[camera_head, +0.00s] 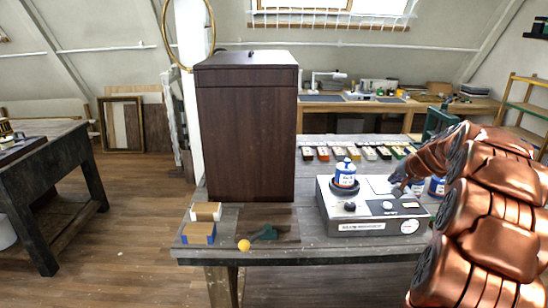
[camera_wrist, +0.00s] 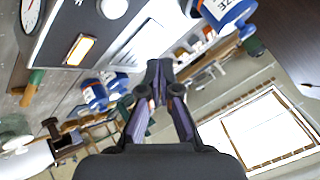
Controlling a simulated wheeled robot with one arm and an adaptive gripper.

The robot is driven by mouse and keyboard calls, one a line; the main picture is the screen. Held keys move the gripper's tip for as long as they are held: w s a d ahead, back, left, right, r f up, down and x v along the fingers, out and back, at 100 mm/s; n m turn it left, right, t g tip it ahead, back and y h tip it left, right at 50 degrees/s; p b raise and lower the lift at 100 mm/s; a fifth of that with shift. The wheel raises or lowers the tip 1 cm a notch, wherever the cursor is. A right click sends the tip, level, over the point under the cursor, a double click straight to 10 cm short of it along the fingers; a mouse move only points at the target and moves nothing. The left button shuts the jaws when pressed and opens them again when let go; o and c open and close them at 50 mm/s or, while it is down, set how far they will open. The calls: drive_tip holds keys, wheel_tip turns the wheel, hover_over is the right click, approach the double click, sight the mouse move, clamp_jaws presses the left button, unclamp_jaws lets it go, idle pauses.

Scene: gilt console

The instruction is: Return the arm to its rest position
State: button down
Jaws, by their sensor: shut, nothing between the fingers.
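My copper arm comes in from the right side of the head view. My gripper (camera_head: 398,190) is a small dark shape at its end, over the right part of a grey device and partly hidden by the arm. In the wrist view my gripper (camera_wrist: 158,80) has its dark fingers meeting at the tips, with nothing held between them. The grey device (camera_head: 352,226) has a gauge, knobs and a small lit display. A blue and white jar (camera_head: 345,174) stands on its left part.
A tall dark wooden cabinet (camera_head: 246,130) stands on the table left of the device. More blue jars (camera_head: 437,187) stand behind it, right. A row of small coloured items (camera_head: 353,153) lies behind. Wood blocks (camera_head: 199,233) and a yellow ball (camera_head: 244,245) are at the front left.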

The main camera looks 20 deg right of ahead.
drive_tip(key=shift+a, duration=0.1)
drive_tip(key=s+a+n+g+y, duration=0.1)
drive_tip(key=a+n+g+y, duration=0.2)
drive_tip(key=a, duration=1.6)
drive_tip(key=s+a+f+n+g+y, duration=0.15)
drive_tip(key=s+a, duration=0.25)
drive_tip(key=a, duration=0.4)
drive_tip(key=s+a+n+g, duration=0.1)
drive_tip(key=s+a+n, duration=0.1)
drive_tip(key=s+a, duration=0.4)
drive_tip(key=s+a+f+n+g, duration=0.1)
drive_tip(key=s+a+f, duration=0.1)
drive_tip(key=s, duration=0.7)
drive_tip(key=s+a+f+n+g+h, duration=0.1)
drive_tip(key=s+a+n+g, duration=0.1)
drive_tip(key=s+a, duration=0.3)
drive_tip(key=s+a+f+n+g+h, duration=0.1)
drive_tip(key=s+a, duration=0.3)
drive_tip(key=s, duration=0.9)
drive_tip(key=shift+f+n+g, duration=0.65)
drive_tip(key=shift+f, duration=0.2)
